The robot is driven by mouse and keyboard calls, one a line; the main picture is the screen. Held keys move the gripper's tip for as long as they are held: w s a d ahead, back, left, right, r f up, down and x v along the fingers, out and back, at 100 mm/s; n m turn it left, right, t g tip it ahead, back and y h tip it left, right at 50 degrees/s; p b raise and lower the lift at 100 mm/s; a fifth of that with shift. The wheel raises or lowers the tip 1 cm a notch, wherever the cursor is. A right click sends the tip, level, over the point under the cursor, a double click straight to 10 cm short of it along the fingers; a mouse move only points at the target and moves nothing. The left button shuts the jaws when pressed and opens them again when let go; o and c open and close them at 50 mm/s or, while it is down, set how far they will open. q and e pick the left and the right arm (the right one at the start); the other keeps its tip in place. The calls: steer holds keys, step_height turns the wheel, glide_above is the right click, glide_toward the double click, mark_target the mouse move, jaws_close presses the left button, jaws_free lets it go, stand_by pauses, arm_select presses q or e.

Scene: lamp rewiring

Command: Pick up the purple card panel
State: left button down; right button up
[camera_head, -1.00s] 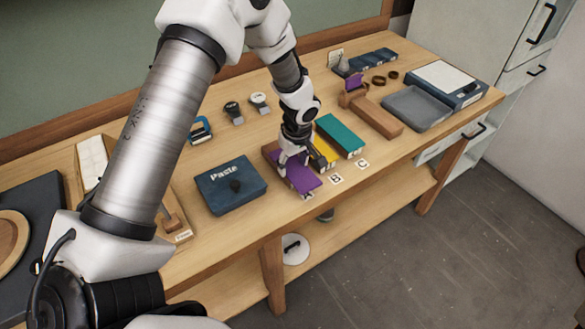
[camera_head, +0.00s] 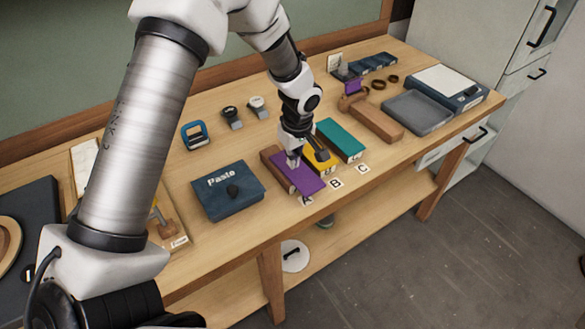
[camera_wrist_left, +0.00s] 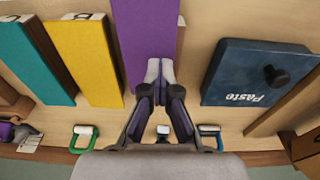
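The purple card panel (camera_head: 298,173) lies at the label A (camera_head: 306,200) on the workbench, with a brown wooden piece along its left side. In the left wrist view the purple panel (camera_wrist_left: 145,28) runs up from behind the fingertips. My right gripper is not in view.
A yellow panel (camera_head: 321,160) and a teal panel (camera_head: 340,139) lie close to the right. A dark blue Paste box (camera_head: 228,192) stands to the left. A wooden block (camera_head: 375,119) and grey tray (camera_head: 417,112) are farther right.

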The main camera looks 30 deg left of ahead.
arm_select(q)
steer(key=s+d+r+b, duration=0.1)
steer(key=s+d+b, duration=0.1)
steer(key=s+d, duration=0.8)
steer(key=shift+s+d+r, duration=0.15)
steer(key=shift+s+r, duration=0.05)
steer(key=shift+s, duration=0.7)
steer(key=c, duration=1.9)
jaws_free()
steer(key=o, duration=1.5)
